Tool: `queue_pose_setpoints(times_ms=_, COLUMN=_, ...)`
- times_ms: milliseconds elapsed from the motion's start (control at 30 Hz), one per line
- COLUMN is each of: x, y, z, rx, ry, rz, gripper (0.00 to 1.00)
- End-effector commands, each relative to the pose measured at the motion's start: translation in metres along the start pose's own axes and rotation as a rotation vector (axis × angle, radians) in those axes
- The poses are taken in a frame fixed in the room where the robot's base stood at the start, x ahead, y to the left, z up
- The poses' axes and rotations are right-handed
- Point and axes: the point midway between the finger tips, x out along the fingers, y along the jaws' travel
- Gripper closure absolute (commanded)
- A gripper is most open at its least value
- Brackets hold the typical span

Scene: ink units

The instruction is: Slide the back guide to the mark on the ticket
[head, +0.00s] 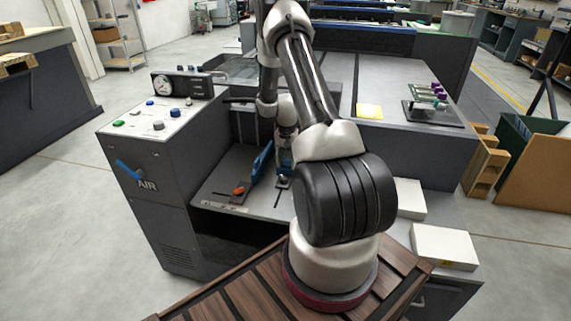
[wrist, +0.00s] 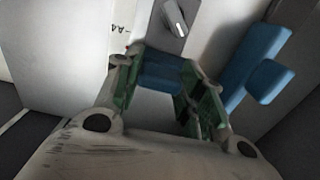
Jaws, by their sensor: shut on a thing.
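My gripper (head: 285,158) is low over the grey feed table of the machine, partly hidden by my own arm in the head view. In the wrist view its green-padded fingers (wrist: 160,84) are shut on a blue block (wrist: 160,66), which looks like the back guide.
A control panel (head: 150,116) with buttons and a gauge stands left of the feed table (head: 222,189). A grey knob (wrist: 174,17) and scale lettering (wrist: 121,29) show ahead in the wrist view. A tray with purple-capped items (head: 432,111) sits at the right.

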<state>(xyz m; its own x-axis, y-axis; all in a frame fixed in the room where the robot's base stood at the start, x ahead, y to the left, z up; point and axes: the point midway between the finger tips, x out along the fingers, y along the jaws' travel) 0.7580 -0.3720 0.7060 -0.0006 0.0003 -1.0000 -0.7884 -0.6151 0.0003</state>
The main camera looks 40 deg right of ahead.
Motion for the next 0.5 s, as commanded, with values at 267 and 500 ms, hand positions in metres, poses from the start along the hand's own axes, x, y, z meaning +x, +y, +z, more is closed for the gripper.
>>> queue_pose_setpoints(times_ms=267, x=0.0000, y=0.0001, z=-0.0126, rx=0.000, ry=0.001, rz=0.000, gripper=1.00)
queue_pose_setpoints(times_ms=500, x=-0.0001, y=0.0000, z=-0.0123, rx=0.000, ry=0.000, rz=0.000, gripper=0.39)
